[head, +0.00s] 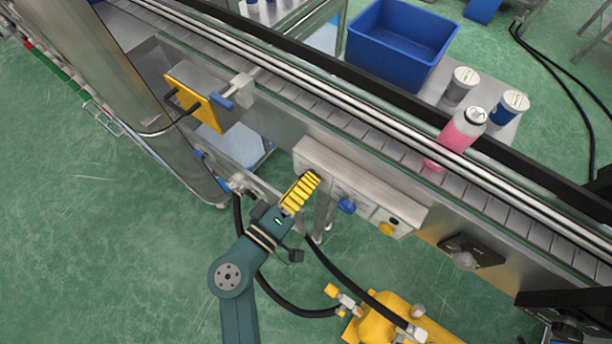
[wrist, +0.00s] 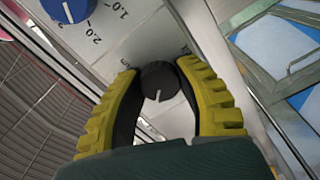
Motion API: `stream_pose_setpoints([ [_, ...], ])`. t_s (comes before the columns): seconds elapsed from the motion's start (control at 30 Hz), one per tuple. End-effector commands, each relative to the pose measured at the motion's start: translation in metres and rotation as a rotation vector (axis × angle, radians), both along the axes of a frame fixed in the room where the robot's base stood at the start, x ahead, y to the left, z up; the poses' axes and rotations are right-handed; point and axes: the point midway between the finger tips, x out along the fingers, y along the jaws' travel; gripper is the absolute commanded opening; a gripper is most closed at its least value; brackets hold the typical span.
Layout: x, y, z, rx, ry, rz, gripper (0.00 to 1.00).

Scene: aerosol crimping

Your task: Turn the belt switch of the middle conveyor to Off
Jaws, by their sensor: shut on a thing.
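The belt switch is a small black knob (wrist: 158,82) with a white pointer line, on a pale control panel (head: 383,191) along the side of the conveyor (head: 355,122). In the wrist view its pointer line is towards the bottom of the picture. My gripper (head: 311,178) has yellow ribbed fingers and reaches the left end of the panel. In the wrist view the gripper (wrist: 160,80) is shut on the knob, one finger on each side. In the head view the fingers hide the knob. I cannot read the switch's labels.
A blue dial (head: 347,206) and a yellow button (head: 386,229) are on the same panel, right of my gripper. A pink bottle (head: 461,130) stands on the conveyor. A yellow-plated bracket (head: 194,104) juts out at left. Black hoses and a yellow machine (head: 385,318) lie below.

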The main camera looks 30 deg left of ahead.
Motion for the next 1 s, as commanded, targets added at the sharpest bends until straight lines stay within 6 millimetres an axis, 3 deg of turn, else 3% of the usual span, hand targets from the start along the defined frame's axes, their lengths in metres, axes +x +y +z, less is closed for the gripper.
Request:
stream_pose_setpoints([
  [0.33, -0.0001, -0.0007, -0.0006, -0.126, 0.022, -0.001, 0.0],
  [0.83, -0.0001, -0.0007, -0.0012, -0.143, 0.024, -0.001, 0.0],
  [0.87, -0.0001, -0.0006, -0.0012, -0.143, 0.024, -0.001, 0.4],
  [1.0, -0.0001, -0.0005, -0.0009, -0.142, 0.023, -0.001, 0.64],
])
